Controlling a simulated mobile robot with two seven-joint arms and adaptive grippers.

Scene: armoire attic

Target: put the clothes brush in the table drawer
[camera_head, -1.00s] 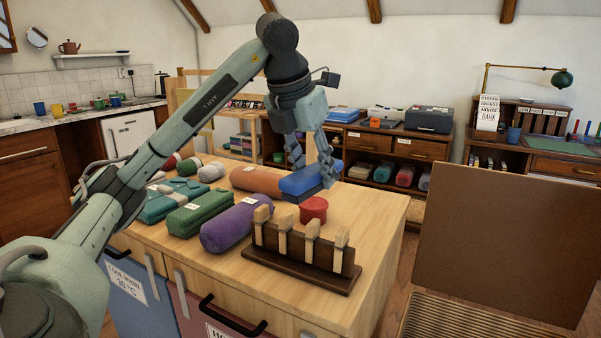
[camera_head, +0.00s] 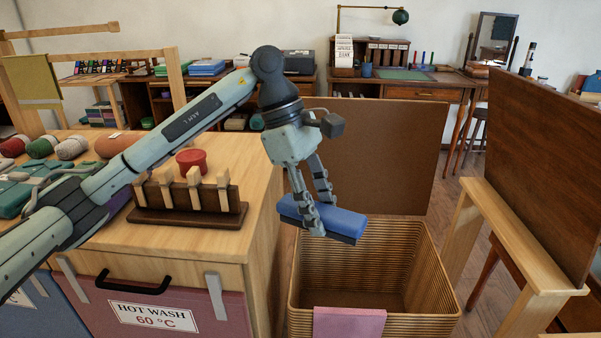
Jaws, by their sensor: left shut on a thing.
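The clothes brush (camera_head: 345,222), blue on top with a dark underside, hangs in the air over the back left part of a wicker basket. My left gripper (camera_head: 320,212) is shut on it and partly covers it. My right gripper is not in view. A desk (camera_head: 452,80) at the back has a closed drawer front (camera_head: 425,93) under its top. I cannot tell from the picture whether this is the table drawer of the task.
The open wicker basket (camera_head: 440,290) stands below, a pink cloth (camera_head: 348,325) over its front rim. A brown panel (camera_head: 395,150) rises behind it. A wooden counter (camera_head: 250,165) with a peg rack (camera_head: 190,217) and red tin (camera_head: 191,161) is left. Another brown board (camera_head: 540,170) stands right.

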